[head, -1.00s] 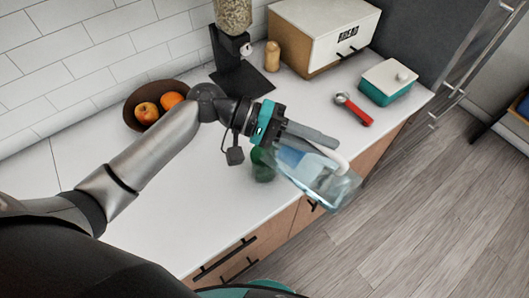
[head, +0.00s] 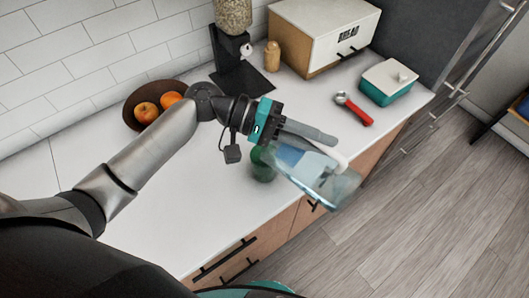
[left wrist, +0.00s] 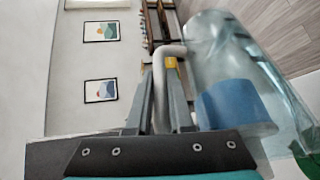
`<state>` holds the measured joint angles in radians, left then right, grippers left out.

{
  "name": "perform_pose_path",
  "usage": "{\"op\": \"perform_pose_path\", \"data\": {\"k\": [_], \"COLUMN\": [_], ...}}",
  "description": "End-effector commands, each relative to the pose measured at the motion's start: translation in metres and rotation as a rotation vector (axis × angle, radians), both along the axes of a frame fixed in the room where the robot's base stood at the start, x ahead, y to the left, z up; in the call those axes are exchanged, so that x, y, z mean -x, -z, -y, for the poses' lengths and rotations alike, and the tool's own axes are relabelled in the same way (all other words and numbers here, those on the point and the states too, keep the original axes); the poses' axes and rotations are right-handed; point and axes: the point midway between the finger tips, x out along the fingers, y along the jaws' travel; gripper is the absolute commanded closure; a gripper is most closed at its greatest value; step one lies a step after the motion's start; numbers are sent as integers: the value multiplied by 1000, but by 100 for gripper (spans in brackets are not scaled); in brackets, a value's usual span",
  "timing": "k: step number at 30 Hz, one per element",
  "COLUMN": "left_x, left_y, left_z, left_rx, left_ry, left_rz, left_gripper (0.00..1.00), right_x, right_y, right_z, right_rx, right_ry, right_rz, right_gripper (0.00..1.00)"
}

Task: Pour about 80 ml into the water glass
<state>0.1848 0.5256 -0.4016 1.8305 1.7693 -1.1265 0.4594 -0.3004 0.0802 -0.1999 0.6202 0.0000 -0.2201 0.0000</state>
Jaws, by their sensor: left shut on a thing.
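My left gripper (head: 322,146) is shut on the pale handle of a clear pitcher (head: 325,184). The pitcher is tipped well over, with a blue part inside it toward its left end. In the left wrist view the pitcher (left wrist: 215,50) lies to the right of the fingers, which are around its handle (left wrist: 160,80). I cannot tell whether liquid is flowing. My right gripper is not in view.
A bowl of fruit (head: 130,120), a dark-based dispenser (head: 240,82), a wooden shaker (head: 272,56) and a bread box (head: 295,42) stand along the back. A red-handled tool (head: 355,111) and teal box (head: 385,92) are at right. The counter's front edge is close to the glass.

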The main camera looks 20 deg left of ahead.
Motion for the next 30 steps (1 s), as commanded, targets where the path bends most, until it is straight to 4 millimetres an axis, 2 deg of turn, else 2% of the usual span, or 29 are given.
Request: {"op": "perform_pose_path", "data": {"k": [25, 27, 30], "left_x": [1, 3, 11], "left_y": [-3, -3, 2], "left_z": [2, 6, 26], "left_rx": [18, -4, -88], "left_ry": [0, 1, 3], "left_rz": [-3, 6, 38], "left_gripper": [100, 100, 100], "right_x": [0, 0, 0], "right_y": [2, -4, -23], "right_z": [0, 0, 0], "right_rx": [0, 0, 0], "right_ry": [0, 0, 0], "right_rz": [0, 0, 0], "right_gripper": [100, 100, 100]}}
